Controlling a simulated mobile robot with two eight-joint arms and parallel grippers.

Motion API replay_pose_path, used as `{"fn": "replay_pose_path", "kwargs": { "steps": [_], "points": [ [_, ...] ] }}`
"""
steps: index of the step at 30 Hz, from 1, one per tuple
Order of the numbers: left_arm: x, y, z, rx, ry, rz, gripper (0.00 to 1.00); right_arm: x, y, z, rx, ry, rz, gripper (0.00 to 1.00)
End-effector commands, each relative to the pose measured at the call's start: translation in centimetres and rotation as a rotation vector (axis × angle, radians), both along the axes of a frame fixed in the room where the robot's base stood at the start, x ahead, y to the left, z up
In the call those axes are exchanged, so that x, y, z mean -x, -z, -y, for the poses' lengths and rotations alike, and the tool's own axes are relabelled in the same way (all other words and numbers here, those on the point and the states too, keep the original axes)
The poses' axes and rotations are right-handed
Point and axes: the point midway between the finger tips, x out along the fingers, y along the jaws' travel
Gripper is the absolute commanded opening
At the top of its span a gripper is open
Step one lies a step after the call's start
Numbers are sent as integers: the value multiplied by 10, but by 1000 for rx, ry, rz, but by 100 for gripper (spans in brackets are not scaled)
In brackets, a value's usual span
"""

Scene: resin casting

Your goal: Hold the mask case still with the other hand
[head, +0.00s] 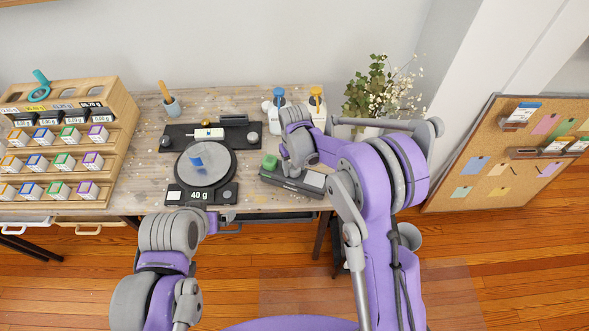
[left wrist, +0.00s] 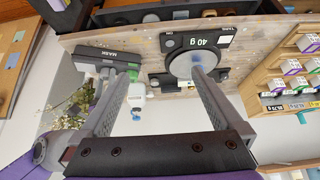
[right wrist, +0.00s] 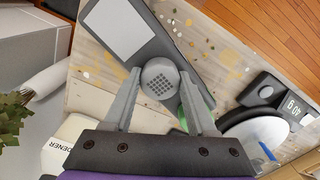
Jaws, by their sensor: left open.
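The mask case (head: 291,182) is a dark grey box with a pale panel on the table's front right part. It shows with its MASK label in the left wrist view (left wrist: 97,53), and close up in the right wrist view (right wrist: 120,30). My right gripper (right wrist: 160,76) is at the case, its fingers closed in on both sides of a round grey perforated part (right wrist: 160,80). In the head view the right gripper's tips are mostly hidden by its wrist. My left gripper (left wrist: 150,72) is open and empty, in front of the table, apart from the case.
Two bottles (head: 317,105) and a plant (head: 380,90) stand behind. A wooden rack (head: 110,100) fills the left.

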Motion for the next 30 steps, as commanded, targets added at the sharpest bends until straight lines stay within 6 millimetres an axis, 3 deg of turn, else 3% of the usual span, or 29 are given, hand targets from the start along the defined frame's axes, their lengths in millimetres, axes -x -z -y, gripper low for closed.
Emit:
{"fn": "replay_pose_path", "kwargs": {
  "steps": [2,8,11,20,30],
  "points": [
    [0,0,0,0,0,0,96,0,0,0,0,0,0,21],
    [-10,-7,2,-4,14,-19,61,0,0,0,0,0,0,19],
    [-25,-16,6,-9,35,-50,61,0,0,0,0,0,0,19],
    [-96,-36,29,-35,131,-190,61,0,0,0,0,0,0,19],
    [-182,-22,64,-67,244,-352,61,0,0,0,0,0,0,19]
  ]
}}
